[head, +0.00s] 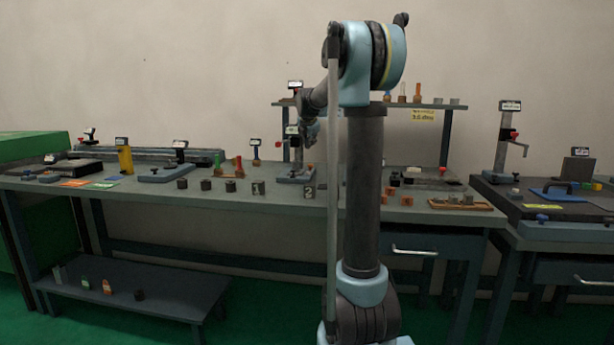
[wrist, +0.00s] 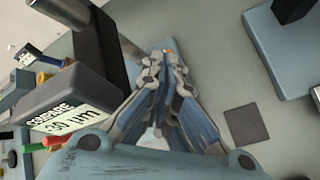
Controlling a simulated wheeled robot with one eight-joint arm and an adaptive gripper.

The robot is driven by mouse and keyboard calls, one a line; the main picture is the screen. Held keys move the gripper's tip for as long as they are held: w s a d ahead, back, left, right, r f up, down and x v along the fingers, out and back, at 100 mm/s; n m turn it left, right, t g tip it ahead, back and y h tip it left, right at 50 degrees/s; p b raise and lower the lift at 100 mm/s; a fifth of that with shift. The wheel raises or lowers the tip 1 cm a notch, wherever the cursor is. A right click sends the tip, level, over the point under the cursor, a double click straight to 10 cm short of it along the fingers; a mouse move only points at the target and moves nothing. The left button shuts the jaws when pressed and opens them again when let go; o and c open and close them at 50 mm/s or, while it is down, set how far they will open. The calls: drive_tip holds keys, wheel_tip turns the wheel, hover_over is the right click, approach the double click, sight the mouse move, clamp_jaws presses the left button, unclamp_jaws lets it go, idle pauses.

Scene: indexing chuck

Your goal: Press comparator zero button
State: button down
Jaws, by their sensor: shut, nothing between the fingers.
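The comparator's dark display box (wrist: 75,105) fills the left of the wrist view, with a label reading "COMPARE 30 µm". A dark post rises beside it. In the head view, a stand with a grey-blue base (head: 296,175) on the bench below my gripper appears to be this comparator. My gripper (wrist: 165,62) is shut and empty, its tips over a grey-blue surface. A small orange spot (wrist: 168,51) shows just beyond the tips; I cannot tell whether it is the zero button or whether it is touched. In the head view my gripper (head: 308,142) is small and partly hidden by my arm.
The long bench (head: 130,187) carries several gauges, dark cylinders and blocks. A shelf (head: 430,106) with small parts stands behind my arm. A wooden tray (head: 460,204) lies right of it. Another stand (head: 505,140) is on the right bench. A dark square (wrist: 246,125) lies right of my gripper.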

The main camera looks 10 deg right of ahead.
drive_tip(key=shift+f, duration=4.45)
drive_tip(key=shift+s+f, duration=0.1)
drive_tip(key=shift+f, duration=0.25)
drive_tip(key=shift+f, duration=0.45)
drive_tip(key=shift+r, duration=0.9)
drive_tip(key=shift+r, duration=2.5)
